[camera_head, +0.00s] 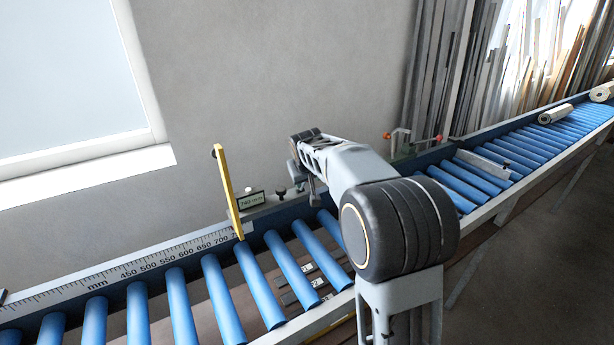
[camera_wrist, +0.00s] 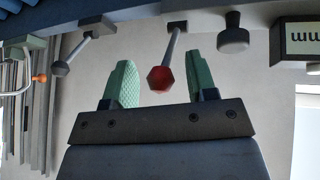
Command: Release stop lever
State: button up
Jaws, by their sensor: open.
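In the wrist view a lever with a grey stem and a dark red knob (camera_wrist: 160,79) hangs from a dark base on the rail. My gripper (camera_wrist: 159,66) is open, with a green-padded finger on each side of this knob. The knob appears between the fingers, with a visible gap on both sides; I cannot tell its exact depth. In the head view my arm reaches over the rail, and I cannot make out the lever there. The upright yellow stop plate (camera_head: 228,190) stands on the scale rail, left of my arm.
A second lever with a dark knob (camera_wrist: 60,68) is at the left of the wrist view. A black round knob (camera_wrist: 233,38) and a display (camera_wrist: 301,38) are at the right. Blue rollers (camera_head: 180,305) run below the rail. A grey wall (camera_head: 270,70) stands behind.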

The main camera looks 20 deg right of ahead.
jog(key=b+v, duration=0.3)
jog(key=v, duration=1)
jog(key=shift+s+r, duration=0.15)
jog(key=shift+r, duration=0.25)
jog(key=s+a+f+y, duration=0.1)
jog(key=s+f, duration=0.7)
jog(key=s, duration=0.3)
jog(key=s+a+f+m+g+y+b, duration=0.1)
jog(key=s+f, duration=0.8)
jog(key=s, duration=0.2)
jog(key=shift+s+a+g, duration=0.2)
jog(key=shift+s+g, duration=0.1)
